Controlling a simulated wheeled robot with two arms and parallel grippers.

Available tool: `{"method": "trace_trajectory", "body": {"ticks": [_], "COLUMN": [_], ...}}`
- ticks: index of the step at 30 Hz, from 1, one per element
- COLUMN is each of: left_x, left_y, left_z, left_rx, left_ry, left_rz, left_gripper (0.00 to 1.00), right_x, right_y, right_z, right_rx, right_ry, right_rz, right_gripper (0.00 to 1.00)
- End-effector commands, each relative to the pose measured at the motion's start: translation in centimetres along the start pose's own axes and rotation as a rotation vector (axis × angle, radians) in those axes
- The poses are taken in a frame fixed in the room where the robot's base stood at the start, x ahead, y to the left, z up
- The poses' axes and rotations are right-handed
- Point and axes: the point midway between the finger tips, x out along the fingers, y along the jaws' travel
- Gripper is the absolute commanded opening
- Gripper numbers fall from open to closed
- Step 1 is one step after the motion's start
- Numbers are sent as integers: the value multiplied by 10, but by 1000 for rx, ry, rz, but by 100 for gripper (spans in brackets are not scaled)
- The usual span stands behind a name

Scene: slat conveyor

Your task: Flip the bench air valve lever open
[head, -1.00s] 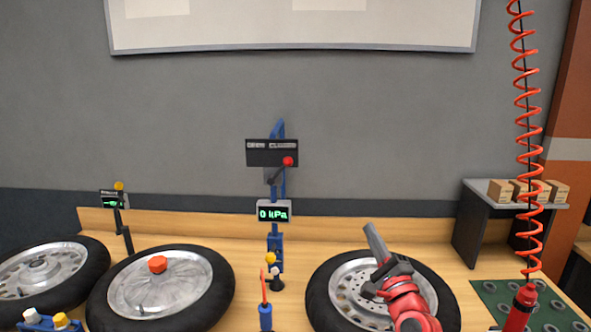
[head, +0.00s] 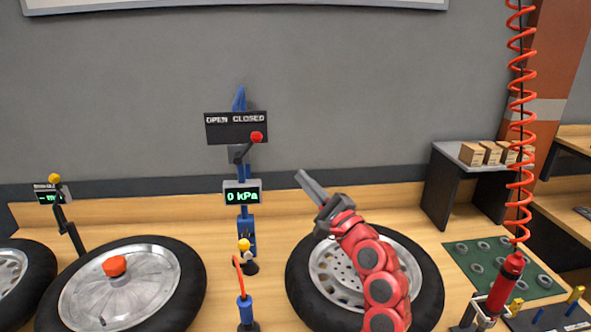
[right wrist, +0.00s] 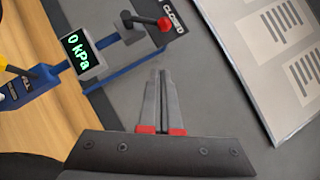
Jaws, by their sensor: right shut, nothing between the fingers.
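The air valve lever (head: 247,147) is a dark arm with a red knob (head: 256,137), mounted on a blue post in front of a black sign marked OPEN and CLOSED (head: 236,127). The knob is on the CLOSED side. In the right wrist view the red knob (right wrist: 165,24) sits beside the word CLOSED. A display on the post (head: 242,192) reads 0 kPa. My right gripper (head: 302,177) is shut and empty, to the right of and lower than the lever in the head view, not touching it. It also shows in the right wrist view (right wrist: 158,75). My left gripper is out of view.
A wheel (head: 415,270) lies under my right arm, and another wheel (head: 190,290) with an orange cap lies at left. A red coiled hose (head: 522,120) hangs at right near a shelf with boxes (head: 475,154). Short posts stand in front of the valve.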

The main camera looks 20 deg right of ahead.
Motion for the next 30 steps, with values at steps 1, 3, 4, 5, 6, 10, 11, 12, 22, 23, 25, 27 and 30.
{"method": "trace_trajectory", "body": {"ticks": [1, 3, 4, 5, 6, 10, 11, 12, 22, 23, 25, 27, 30], "left_x": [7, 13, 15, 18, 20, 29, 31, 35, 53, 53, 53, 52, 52], "left_y": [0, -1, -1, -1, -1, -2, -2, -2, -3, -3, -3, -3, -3], "left_z": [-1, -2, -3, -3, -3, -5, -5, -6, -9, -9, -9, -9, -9], "left_rx": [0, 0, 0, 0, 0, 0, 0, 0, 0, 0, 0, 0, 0], "left_ry": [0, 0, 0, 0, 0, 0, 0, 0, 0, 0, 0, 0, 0], "left_rz": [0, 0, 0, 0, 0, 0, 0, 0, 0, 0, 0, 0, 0], "left_gripper": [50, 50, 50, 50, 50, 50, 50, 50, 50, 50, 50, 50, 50], "right_x": [11, 26, 33, 40, 48, 76, 82, 88, 110, 110, 110, 110, 110], "right_y": [-3, -4, -4, -5, -4, -4, -5, -5, -3, -2, -2, -2, -2], "right_z": [2, 4, 4, 4, 4, 4, 4, 4, 28, 28, 29, 29, 28], "right_rx": [-2, -2, -2, -3, -3, -3, -3, -2, -2, -2, -2, -2, -2], "right_ry": [0, -3, -2, -2, -3, -4, -3, 0, 0, 0, 1, 1, 1], "right_rz": [1, 4, 3, 1, 2, 1, 1, 0, -2, -2, -3, -3, -3], "right_gripper": [0, 0, 0, 0, 0, 0, 0, 0, 0, 0, 0, 0, 0]}}
